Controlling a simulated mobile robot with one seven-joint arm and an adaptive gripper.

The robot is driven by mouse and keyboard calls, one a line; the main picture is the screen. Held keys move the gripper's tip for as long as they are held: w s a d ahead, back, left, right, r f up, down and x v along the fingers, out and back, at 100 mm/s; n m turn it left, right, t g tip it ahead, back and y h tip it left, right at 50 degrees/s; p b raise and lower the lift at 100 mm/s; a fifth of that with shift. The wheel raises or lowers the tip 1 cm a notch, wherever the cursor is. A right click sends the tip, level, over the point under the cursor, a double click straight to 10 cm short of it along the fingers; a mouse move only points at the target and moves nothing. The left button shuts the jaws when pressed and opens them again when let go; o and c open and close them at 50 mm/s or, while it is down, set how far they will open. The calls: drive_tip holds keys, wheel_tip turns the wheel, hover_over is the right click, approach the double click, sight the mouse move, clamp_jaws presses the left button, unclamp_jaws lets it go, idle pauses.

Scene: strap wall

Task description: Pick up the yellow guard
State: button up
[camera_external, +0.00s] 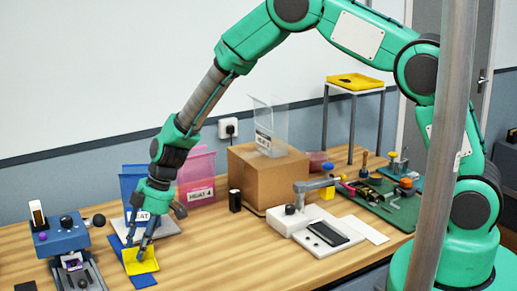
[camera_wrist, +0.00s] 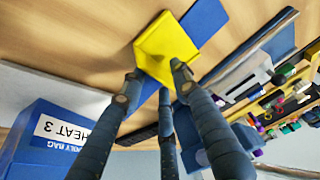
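The yellow guard (camera_external: 143,262) is at the near left of the wooden table, over a blue strip (camera_external: 143,281). In the wrist view the guard (camera_wrist: 168,40) is a bent yellow piece at the top centre, across the blue strip (camera_wrist: 206,18). My gripper (camera_external: 139,250) points down at the guard. In the wrist view two dark fingers of the gripper (camera_wrist: 157,78) reach the guard's lower edge, with a third finger behind. The fingertips partly cover the guard. Whether they grip it or only stand around it cannot be told.
A blue device (camera_external: 65,238) stands to the left. Blue (camera_external: 133,185) and pink (camera_external: 197,172) bags stand behind my gripper. A cardboard box (camera_external: 266,178) and a white device (camera_external: 315,230) are to the right. Table front right of the guard is clear.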

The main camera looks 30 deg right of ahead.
drive_tip(key=shift+x, duration=0.95)
clamp_jaws()
